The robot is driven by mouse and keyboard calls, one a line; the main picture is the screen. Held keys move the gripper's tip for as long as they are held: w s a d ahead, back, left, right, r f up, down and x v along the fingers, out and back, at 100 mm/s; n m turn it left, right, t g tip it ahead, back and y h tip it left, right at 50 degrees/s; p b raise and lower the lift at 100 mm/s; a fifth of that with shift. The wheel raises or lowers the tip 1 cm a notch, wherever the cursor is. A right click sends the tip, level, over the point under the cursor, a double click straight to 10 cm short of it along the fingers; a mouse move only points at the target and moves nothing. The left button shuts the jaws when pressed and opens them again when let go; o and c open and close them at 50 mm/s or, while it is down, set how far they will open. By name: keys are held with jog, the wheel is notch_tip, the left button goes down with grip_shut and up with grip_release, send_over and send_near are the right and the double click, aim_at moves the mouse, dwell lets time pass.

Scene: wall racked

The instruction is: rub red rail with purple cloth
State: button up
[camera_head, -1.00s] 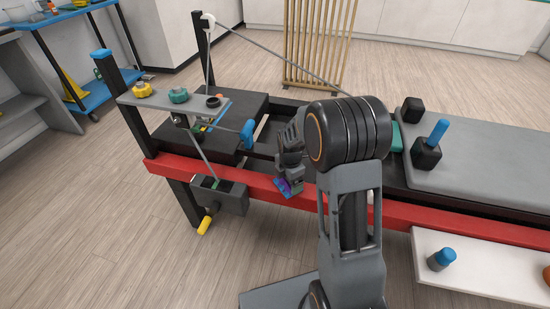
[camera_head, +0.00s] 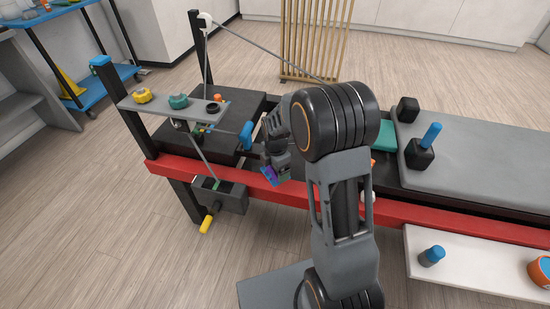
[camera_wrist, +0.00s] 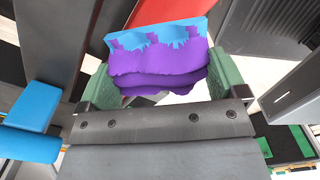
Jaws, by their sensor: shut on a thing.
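The red rail (camera_head: 470,226) runs along the near side of the black bench frame, from the left post to the right edge in the head view. My gripper (camera_head: 272,171) is shut on the purple cloth (camera_head: 268,175) near the rail's left part. In the wrist view, the purple cloth (camera_wrist: 158,70) has a light blue edge and is bunched between the green finger pads of my gripper (camera_wrist: 158,85). A red surface (camera_wrist: 150,12) shows beyond the cloth there. In the head view the cloth overlaps the rail; I cannot tell whether they touch. My arm hides part of the rail.
A shelf (camera_head: 140,103) with yellow and teal knobs stands above the rail's left end. A blue handle (camera_head: 247,135) is close behind my gripper. A grey box with a yellow handle (camera_head: 207,224) hangs below. A white shelf (camera_head: 470,270) projects at the right.

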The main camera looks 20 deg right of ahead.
jog(key=shift+r+p, duration=0.85)
jog(key=shift+r, duration=0.5)
jog(key=shift+f, duration=0.1)
